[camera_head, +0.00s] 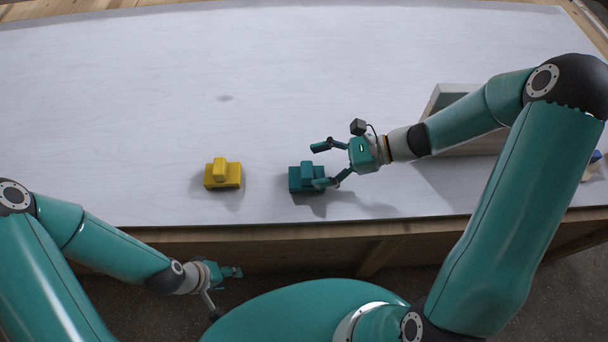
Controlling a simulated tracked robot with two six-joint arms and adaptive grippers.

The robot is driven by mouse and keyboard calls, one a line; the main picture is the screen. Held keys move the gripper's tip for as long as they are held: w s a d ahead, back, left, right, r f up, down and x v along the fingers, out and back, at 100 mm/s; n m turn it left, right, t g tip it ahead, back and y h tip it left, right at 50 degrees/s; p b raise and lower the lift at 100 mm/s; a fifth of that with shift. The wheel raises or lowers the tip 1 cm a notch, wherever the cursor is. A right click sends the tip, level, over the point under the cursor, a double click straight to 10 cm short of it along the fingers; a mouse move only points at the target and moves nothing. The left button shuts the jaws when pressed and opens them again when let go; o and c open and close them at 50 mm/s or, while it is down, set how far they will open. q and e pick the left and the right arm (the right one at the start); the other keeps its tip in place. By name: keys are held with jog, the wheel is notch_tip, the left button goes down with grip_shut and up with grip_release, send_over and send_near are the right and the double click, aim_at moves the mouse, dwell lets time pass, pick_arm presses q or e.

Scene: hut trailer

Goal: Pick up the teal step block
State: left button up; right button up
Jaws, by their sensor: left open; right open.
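The teal step block (300,181) sits on the pale tabletop near its front edge, with a smaller raised step on its wider base. My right gripper (317,165) comes in from the right, open, its fingers pointing left. One finger is behind the block's top and the other overlaps its right side in the picture. I cannot tell if either finger touches it. My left gripper (234,272) is open and low in front of the table edge, away from the block.
A yellow step block (223,175) stands to the left of the teal one, with a gap between. A pale open-topped box or frame (440,98) stands at the right, partly hidden by my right arm. A small blue and white item (594,163) is at the far right. The tabletop (120,100) is clear at the left and back.

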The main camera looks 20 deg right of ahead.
aim_at(309, 168)
jog(key=x, duration=0.3)
jog(key=shift+a+f, duration=0.15)
jog(key=shift+f, duration=0.2)
jog(key=c, duration=1.3)
jog(key=shift+r, duration=0.1)
